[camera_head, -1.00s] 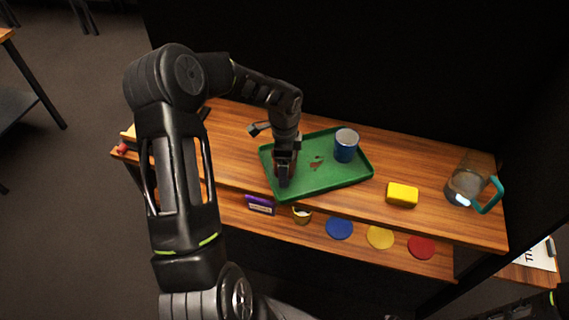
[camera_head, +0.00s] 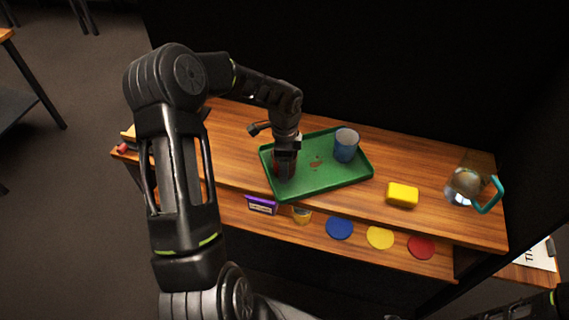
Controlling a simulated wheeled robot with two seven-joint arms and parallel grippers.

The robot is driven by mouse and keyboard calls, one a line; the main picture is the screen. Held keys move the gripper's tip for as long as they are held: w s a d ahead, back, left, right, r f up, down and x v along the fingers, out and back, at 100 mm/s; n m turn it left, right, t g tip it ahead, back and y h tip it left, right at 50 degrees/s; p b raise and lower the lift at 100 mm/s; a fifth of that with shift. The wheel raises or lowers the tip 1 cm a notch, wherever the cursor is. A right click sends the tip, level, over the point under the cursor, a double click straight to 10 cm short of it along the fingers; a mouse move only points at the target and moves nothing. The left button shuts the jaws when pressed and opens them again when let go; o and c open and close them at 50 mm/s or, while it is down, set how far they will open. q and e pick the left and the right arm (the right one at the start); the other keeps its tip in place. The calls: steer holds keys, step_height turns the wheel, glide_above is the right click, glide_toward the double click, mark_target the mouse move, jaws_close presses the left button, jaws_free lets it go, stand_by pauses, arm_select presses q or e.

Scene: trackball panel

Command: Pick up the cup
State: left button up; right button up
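A blue cup (camera_head: 346,147) stands upright on the right part of a green tray (camera_head: 345,183). My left gripper (camera_head: 284,172) points down over the left part of the tray, to the left of the blue cup and apart from it. A little reddish colour shows beside the fingers, but I cannot tell what it is. The fingers are small and dark, so I cannot tell whether they are open or shut. My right gripper is not in view; only a bit of my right arm shows at the bottom right corner.
Brown bits lie on the tray. A yellow block (camera_head: 402,195) and a glass jug (camera_head: 465,184) with a teal handle stand to its right. The lower shelf holds a purple box (camera_head: 262,205), a yellowish container (camera_head: 301,215) and blue (camera_head: 340,228), yellow (camera_head: 380,237) and red (camera_head: 422,247) discs.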

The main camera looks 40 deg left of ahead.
arm_select(q)
step_height(320, 180, up, 10)
steer(key=b, duration=0.1)
stand_by(0.5)
steer(key=shift+d, duration=0.1)
stand_by(0.4)
steer(key=w+d+n, duration=0.2)
steer(key=d+n, duration=0.3)
steer(key=d, duration=0.3)
steer(key=w+d+r+n, duration=0.1)
steer(key=w+d+n, duration=0.1)
steer(key=d+n, duration=0.4)
steer(key=d, duration=0.3)
steer(key=shift+n, duration=0.3)
steer(key=shift+r, duration=0.1)
